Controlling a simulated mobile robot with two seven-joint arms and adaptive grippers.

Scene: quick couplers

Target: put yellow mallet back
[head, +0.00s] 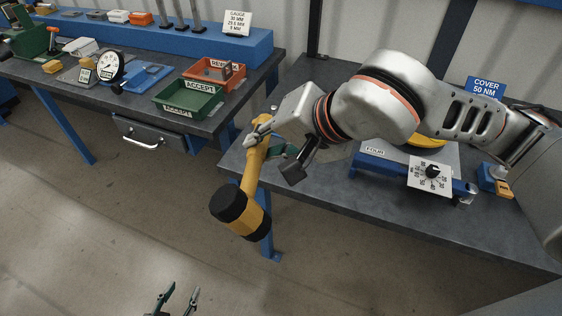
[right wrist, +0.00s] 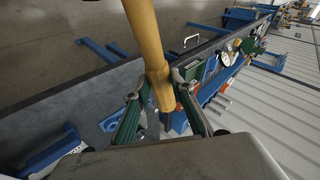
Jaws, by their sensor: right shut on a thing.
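The yellow mallet (head: 250,175) has a yellow handle and a dark head with a yellow middle band. My right gripper (head: 266,143) is shut on the handle near its end. The mallet hangs tilted, head down, out past the front left of the right bench (head: 330,205). In the right wrist view the handle (right wrist: 146,40) runs up from between the fingers (right wrist: 160,90), and the mallet head is out of the picture. My left gripper (head: 182,292) is at the bottom edge of the head view, fingers apart and empty, over the floor.
The left bench holds a green ACCEPT tray (head: 187,100), a red REWORK tray (head: 228,75), a dial gauge (head: 110,65) and a blue stand (head: 190,38). A blue fixture with a white dial plate (head: 430,177) stands on the right bench. The front of that bench is clear.

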